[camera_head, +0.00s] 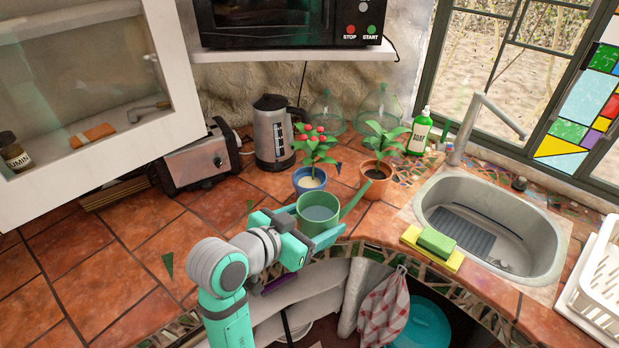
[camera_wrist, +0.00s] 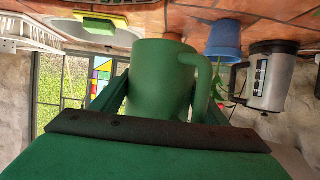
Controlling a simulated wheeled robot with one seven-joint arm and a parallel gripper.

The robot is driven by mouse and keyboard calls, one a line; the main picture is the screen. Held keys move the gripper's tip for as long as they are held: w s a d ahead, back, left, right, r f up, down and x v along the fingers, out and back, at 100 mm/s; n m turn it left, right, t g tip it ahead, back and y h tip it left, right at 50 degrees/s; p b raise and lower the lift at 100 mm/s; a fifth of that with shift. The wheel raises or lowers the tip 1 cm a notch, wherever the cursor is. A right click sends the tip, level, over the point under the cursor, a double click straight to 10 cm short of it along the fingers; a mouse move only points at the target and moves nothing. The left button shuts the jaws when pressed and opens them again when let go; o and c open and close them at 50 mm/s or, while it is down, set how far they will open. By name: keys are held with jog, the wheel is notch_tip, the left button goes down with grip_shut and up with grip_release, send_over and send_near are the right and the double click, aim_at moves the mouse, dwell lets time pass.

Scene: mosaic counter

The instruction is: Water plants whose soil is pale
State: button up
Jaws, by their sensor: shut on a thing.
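A green watering can (camera_head: 318,214) with a spout pointing up and right is between the fingers of my gripper (camera_head: 308,238), which is shut on it. The can looks upright; I cannot tell whether it touches the counter. In the wrist view, upside down, the can (camera_wrist: 160,75) fills the middle. Just behind it is a blue pot (camera_head: 309,184) with pale soil and a plant with red fruits (camera_head: 315,140). To its right is a terracotta pot (camera_head: 376,182) with dark soil and a leafy green plant (camera_head: 382,138). The blue pot also shows in the wrist view (camera_wrist: 224,40).
A kettle (camera_head: 271,135) and toaster (camera_head: 200,160) stand left of the pots. Glass cloches (camera_head: 378,108) and a soap bottle (camera_head: 420,132) stand behind and right. A sponge (camera_head: 437,242) lies by the sink (camera_head: 440,195).

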jog(key=w+a+f+n+t+y, duration=0.2)
jog(key=w+a+n+y, duration=0.3)
jog(key=w+a, duration=0.6)
jog(key=shift+w+t, duration=0.3)
jog(key=shift+w, duration=0.8)
jog(key=shift+s+a+r+m+g+y, duration=0.2)
jog(key=shift+g+y, duration=0.25)
jog(key=shift+g, duration=0.15)
jog(key=shift+s+a+r+m+g+y, duration=0.15)
jog(key=shift+r+g+y, duration=0.1)
jog(key=shift+g+y, duration=0.25)
jog(key=shift+s+a+r+m+g+y, duration=0.1)
jog(key=shift+s+r+m+g+y, duration=0.2)
jog(key=shift+g, duration=0.4)
jog(key=shift+w, duration=0.15)
jog(key=shift+f+g, duration=0.1)
jog(key=shift+g, duration=0.2)
jog(key=shift+y, duration=0.35)
